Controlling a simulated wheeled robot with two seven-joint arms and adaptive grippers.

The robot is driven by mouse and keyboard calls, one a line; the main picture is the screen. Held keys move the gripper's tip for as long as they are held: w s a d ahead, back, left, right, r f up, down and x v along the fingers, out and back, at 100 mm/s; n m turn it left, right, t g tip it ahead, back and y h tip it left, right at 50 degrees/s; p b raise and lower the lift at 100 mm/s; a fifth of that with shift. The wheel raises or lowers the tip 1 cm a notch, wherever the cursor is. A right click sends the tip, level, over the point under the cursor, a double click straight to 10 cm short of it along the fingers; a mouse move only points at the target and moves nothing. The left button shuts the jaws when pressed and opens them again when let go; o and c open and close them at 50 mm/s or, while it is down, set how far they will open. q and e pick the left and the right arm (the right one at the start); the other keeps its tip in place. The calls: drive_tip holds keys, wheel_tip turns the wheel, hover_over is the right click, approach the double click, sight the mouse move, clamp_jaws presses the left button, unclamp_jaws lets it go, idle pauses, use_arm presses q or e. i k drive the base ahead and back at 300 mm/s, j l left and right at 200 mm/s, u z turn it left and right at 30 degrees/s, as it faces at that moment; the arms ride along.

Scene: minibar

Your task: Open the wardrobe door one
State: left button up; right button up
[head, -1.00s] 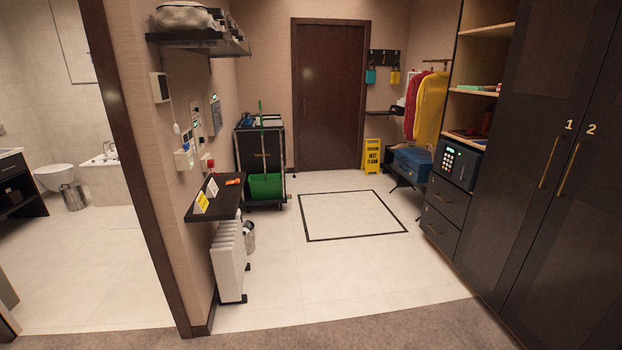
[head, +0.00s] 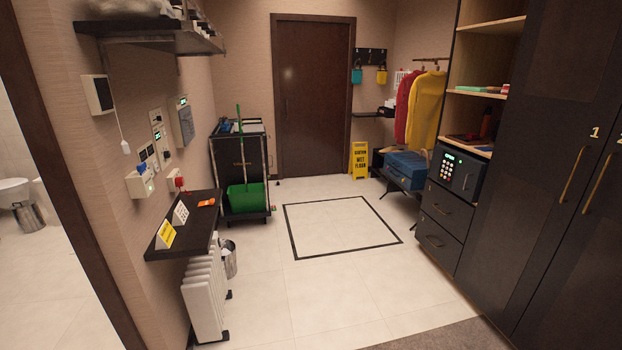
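Wardrobe door one (head: 545,170) is a tall dark panel at the right of the head view, marked with a "1". It is shut. Its gold vertical bar handle (head: 571,173) is near its right edge. Wardrobe door two (head: 600,245) stands beside it, partly cut off by the frame's right edge, with its own gold handle (head: 602,184). It also looks shut. Neither of my grippers is in view.
Open shelves, a safe (head: 459,173) and drawers (head: 446,208) adjoin door one on its left. A wall shelf (head: 180,240) and white radiator (head: 203,300) stand on the left. A cleaning cart (head: 240,160) and suitcase (head: 407,168) are farther back. The tiled floor between is clear.

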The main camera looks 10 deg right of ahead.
sight(562, 106)
drive_tip(key=i+z, duration=0.3)
drive_tip(key=i, duration=0.55)
drive_tip(key=i+j+z, duration=0.1)
drive_tip(key=i+z, duration=0.2)
drive_tip(key=i, duration=0.5)
drive_tip(key=i+z, duration=0.25)
drive_tip(key=i, duration=0.2)
drive_tip(key=i+j+z, duration=0.3)
drive_tip(key=i, duration=0.15)
drive_tip(key=i+j+z, duration=0.15)
drive_tip(key=i+z, duration=0.3)
drive_tip(key=i+j+z, duration=0.75)
drive_tip(key=j, duration=0.1)
